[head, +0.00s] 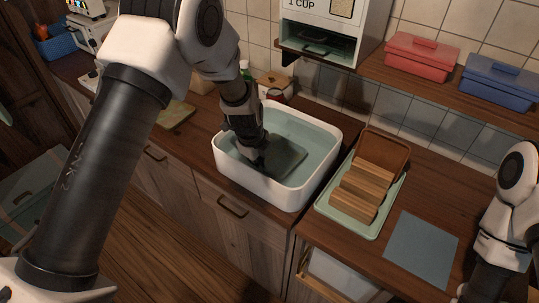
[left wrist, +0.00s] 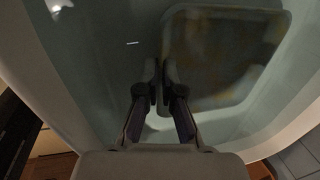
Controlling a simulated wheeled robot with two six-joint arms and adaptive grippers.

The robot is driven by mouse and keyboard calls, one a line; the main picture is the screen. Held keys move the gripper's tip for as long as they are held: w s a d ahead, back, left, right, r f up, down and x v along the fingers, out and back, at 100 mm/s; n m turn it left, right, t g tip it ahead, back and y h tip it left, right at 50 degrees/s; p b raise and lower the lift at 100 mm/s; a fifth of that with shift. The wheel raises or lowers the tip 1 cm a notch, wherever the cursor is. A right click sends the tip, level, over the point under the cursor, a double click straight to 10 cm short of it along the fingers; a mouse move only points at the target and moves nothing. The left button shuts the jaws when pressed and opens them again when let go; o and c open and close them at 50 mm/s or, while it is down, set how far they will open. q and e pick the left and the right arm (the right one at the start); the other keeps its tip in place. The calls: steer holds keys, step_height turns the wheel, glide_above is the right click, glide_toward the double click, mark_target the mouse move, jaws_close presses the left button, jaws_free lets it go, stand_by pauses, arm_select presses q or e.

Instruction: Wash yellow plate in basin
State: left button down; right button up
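The white basin (head: 318,178) stands on the counter with water in it. A square, round-cornered plate (head: 284,158) lies in the water; it looks dull grey-green here rather than clearly yellow. In the left wrist view the plate (left wrist: 225,55) shows brownish-yellow smears on its face. My left gripper (head: 258,163) reaches down into the basin at the plate's left side. Its fingers (left wrist: 163,88) are close together with the plate's left edge between them, so it appears shut on that rim. My right arm is at the right edge; its gripper is out of view.
A green rack (head: 325,204) with wooden slats and a brown plate stands right of the basin. A blue-grey mat (head: 422,248) lies bare beside it. Red (head: 422,57) and blue (head: 500,81) boxes sit on the shelf above. A cutting board (head: 176,115) lies left.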

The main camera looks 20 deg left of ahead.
arm_select(q)
steer(key=shift+a, duration=0.1)
steer(key=shift+w+a+r, duration=0.1)
steer(key=shift+a, duration=0.15)
steer(key=shift+w+a+p, duration=0.2)
steer(key=shift+a, duration=0.5)
steer(key=shift+w+a+p, duration=0.2)
steer(key=shift+w+a, duration=0.05)
steer(key=shift+a, duration=0.5)
steer(key=shift+w+a+p, duration=0.2)
steer(key=shift+a, duration=0.5)
steer(key=shift+d, duration=0.15)
steer(key=shift+s+d+f+b, duration=0.2)
steer(key=shift+d+b, duration=0.35)
steer(key=shift+d, duration=0.1)
steer(key=d, duration=0.1)
steer(key=d+b, duration=0.1)
steer(key=shift+s+d, duration=0.35)
steer(key=shift+s, duration=0.05)
steer(key=shift+s+d+r+b, duration=0.15)
steer(key=shift+d+b, duration=0.2)
